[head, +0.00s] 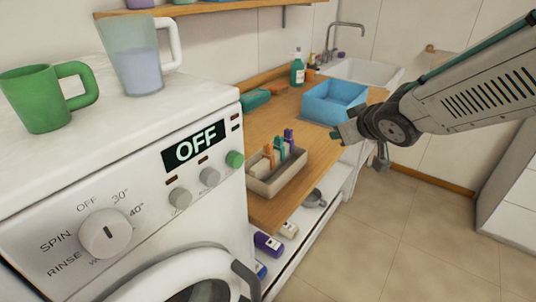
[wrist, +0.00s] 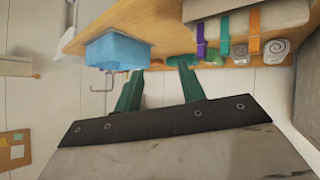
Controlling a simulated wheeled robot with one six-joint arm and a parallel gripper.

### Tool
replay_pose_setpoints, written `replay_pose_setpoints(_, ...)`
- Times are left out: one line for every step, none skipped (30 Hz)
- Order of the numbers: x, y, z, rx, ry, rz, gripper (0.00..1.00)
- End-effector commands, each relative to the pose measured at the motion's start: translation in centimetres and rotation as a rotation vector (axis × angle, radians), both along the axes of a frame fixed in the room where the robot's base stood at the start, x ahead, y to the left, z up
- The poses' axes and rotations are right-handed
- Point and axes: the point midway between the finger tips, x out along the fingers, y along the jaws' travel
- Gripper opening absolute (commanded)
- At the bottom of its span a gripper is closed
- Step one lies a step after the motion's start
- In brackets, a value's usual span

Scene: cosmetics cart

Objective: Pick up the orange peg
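The orange peg (head: 268,154) stands in a small tan box (head: 263,186) on the wooden counter, beside teal and purple pegs. In the wrist view the orange peg (wrist: 254,31) is at the upper right, next to the teal peg (wrist: 225,36) and the purple peg (wrist: 200,40). My gripper (head: 343,134) is in the air to the right of the box, apart from the pegs. In the wrist view its green fingers (wrist: 158,85) are spread with nothing between them. The peg's lower part is hidden by the box.
A blue bin (head: 333,102) stands on the counter behind my gripper. A washing machine (head: 120,200) with a green mug (head: 38,98) and a pitcher (head: 135,60) is left of the box. A spray bottle (head: 297,72) and sink (head: 365,72) are further back.

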Motion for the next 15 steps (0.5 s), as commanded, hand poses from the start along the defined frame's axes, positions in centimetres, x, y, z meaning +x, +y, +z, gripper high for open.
replay_pose_setpoints(1.4,2.4,-1.3,0.042,-0.027,0.09,0.4)
replay_pose_setpoints(1.9,3.9,-1.7,0.07,-0.045,0.147,0.4)
replay_pose_setpoints(2.3,5.8,-2.2,0.109,-0.063,0.222,0.4)
replay_pose_setpoints(2.5,7.1,-2.7,0.139,-0.071,0.275,0.4)
replay_pose_setpoints(2.5,8.3,-3.1,0.168,-0.075,0.323,0.4)
replay_pose_setpoints(2.4,9.8,-3.6,0.206,-0.079,0.382,0.4)
replay_pose_setpoints(2.2,10.7,-3.9,0.232,-0.079,0.42,0.4)
replay_pose_setpoints(2.0,11.5,-4.1,0.256,-0.08,0.456,0.4)
replay_pose_setpoints(1.8,12.4,-4.4,0.283,-0.078,0.493,0.4)
replay_pose_setpoints(1.6,12.9,-4.6,0.301,-0.077,0.516,0.4)
replay_pose_setpoints(1.5,13.3,-4.7,0.315,-0.075,0.535,0.4)
replay_pose_setpoints(1.4,13.8,-4.9,0.331,-0.074,0.555,0.4)
replay_pose_setpoints(1.3,14.1,-5.0,0.34,-0.072,0.564,0.4)
replay_pose_setpoints(1.4,14.4,-5.1,0.345,-0.072,0.572,0.4)
replay_pose_setpoints(1.5,14.8,-5.3,0.35,-0.07,0.577,0.4)
